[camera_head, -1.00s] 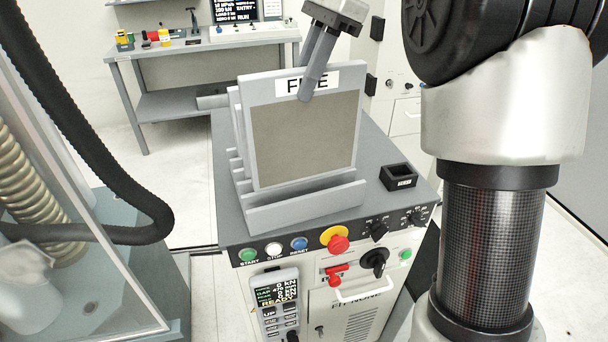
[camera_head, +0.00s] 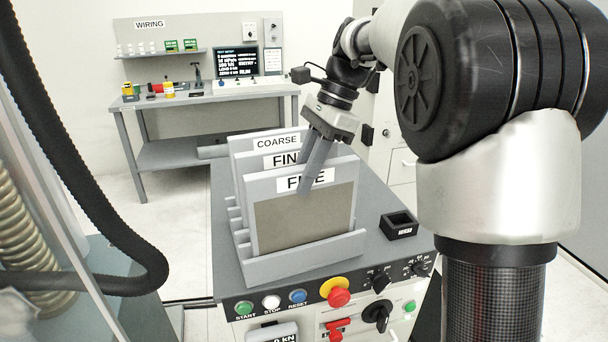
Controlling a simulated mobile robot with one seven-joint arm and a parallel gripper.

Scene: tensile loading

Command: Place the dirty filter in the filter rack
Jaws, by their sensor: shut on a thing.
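The dirty filter (camera_head: 303,218) is a light grey framed panel with a brownish-grey face. It stands nearly upright in the front of the grey filter rack (camera_head: 300,264), its lower edge behind the rack's front lip. I cannot tell if it is fully seated. My gripper (camera_head: 307,183) is shut on its top edge, fingers angled down over its label, which seems to read FINE. Behind it in the rack stand a filter with a partly covered FIN label (camera_head: 284,160) and a filter marked COARSE (camera_head: 277,142).
The rack stands on a grey-topped machine with buttons and a red-and-yellow stop knob (camera_head: 338,294) along its front. A small black box (camera_head: 398,225) sits right of the rack. A workbench (camera_head: 200,101) is behind; a black hose (camera_head: 100,200) hangs at left.

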